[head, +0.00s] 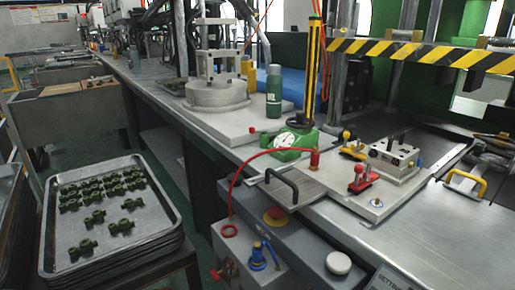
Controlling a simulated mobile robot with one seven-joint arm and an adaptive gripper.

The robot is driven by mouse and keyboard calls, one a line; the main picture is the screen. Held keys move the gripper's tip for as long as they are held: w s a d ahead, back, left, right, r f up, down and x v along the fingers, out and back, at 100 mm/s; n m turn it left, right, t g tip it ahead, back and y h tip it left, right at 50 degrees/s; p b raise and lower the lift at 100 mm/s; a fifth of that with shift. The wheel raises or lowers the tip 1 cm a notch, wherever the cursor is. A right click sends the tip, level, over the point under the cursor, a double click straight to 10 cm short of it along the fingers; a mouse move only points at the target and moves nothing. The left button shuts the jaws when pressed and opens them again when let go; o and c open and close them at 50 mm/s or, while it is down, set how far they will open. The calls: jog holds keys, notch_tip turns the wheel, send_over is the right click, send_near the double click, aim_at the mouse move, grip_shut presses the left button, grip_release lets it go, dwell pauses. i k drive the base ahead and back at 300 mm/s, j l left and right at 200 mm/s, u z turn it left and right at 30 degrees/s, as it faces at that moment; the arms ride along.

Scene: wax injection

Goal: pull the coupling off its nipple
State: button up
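A red hose (237,180) rises in an arc from the grey control box and runs right to a small red upright fitting (315,159), which looks like the coupling. It sits at the left edge of the metal mould plate (352,203), beside the green gauge base. Its nipple is not distinguishable at this size. A red ring (229,230) lies on the box top near the hose's lower end. My gripper is not in view.
A green stand with a dial gauge (285,143) and a yellow column stand just behind the fitting. A black handle (283,187), red toggle clamp (362,178) and yellow clamp (351,148) rise nearby. A striped guard bar (430,52) crosses the right. A tray (140,246) holds green parts.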

aim_at(314, 160)
jog(key=k, duration=0.65)
jog(key=z, duration=1.2)
jog(key=i+j, duration=0.1)
jog(key=j, duration=0.3)
jog(key=i+j, duration=0.1)
jog(key=j, duration=0.3)
jog(key=i+j, duration=0.1)
jog(key=j, duration=0.3)
jog(key=i+j, duration=0.1)
jog(key=j, duration=0.35)
jog(key=i+j, duration=0.15)
jog(key=j, duration=0.25)
jog(key=i+j, duration=0.1)
jog(key=j, duration=0.3)
